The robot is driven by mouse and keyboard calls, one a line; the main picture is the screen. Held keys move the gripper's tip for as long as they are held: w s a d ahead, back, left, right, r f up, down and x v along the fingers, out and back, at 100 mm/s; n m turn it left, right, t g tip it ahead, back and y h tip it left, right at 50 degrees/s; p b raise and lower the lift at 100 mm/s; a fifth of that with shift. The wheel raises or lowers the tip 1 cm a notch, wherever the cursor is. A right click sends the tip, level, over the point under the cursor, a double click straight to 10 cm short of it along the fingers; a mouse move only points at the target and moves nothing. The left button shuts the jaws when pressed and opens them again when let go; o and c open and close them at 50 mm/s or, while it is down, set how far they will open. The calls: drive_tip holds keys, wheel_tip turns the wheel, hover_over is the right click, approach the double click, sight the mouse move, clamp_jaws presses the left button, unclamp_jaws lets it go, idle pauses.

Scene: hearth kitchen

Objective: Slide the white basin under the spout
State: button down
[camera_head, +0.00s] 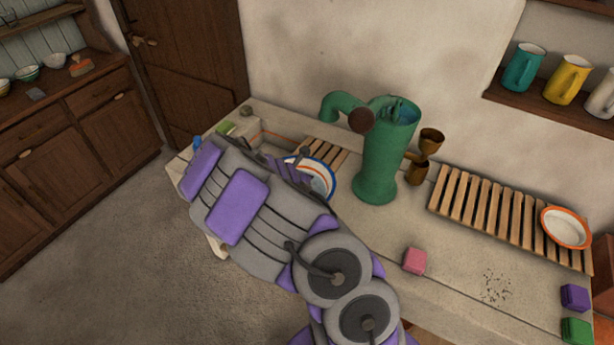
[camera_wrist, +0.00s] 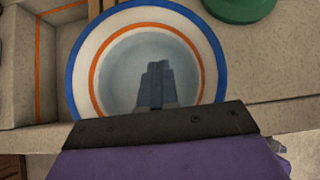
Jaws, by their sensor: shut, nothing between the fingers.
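A white basin (camera_head: 327,172) with a blue rim and an orange inner ring rests on the stone counter, left of the green pump (camera_head: 380,165). My arm hides part of it. The pump's spout (camera_head: 335,103) curves out to the left, above and behind the basin in the head view. In the wrist view the basin (camera_wrist: 92,62) fills the middle, with my gripper (camera_wrist: 155,68) shut and empty over its inside. I cannot tell whether the fingers touch it. The pump's green base (camera_wrist: 240,8) shows at top right.
A stone trough (camera_wrist: 20,65) lies left of the basin. A wooden slatted rack (camera_head: 480,205) holds a smaller white, orange-rimmed bowl (camera_head: 566,227). Brass cups (camera_head: 418,172) stand beside the pump. A pink block (camera_head: 414,261), purple block (camera_head: 574,297) and green block (camera_head: 576,330) sit along the front.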

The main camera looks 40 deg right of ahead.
sight(321, 172)
drive_tip(key=b+x, duration=0.2)
drive_tip(key=x, duration=0.6)
drive_tip(key=shift+d+f, duration=0.2)
drive_tip(key=shift+w+d, duration=0.2)
drive_tip(key=shift+d, duration=0.35)
drive_tip(key=shift+w+d, duration=0.2)
drive_tip(key=shift+d, duration=0.3)
drive_tip(key=shift+w+d+r, duration=0.15)
drive_tip(key=shift+w+d, duration=0.2)
drive_tip(key=shift+d, duration=0.4)
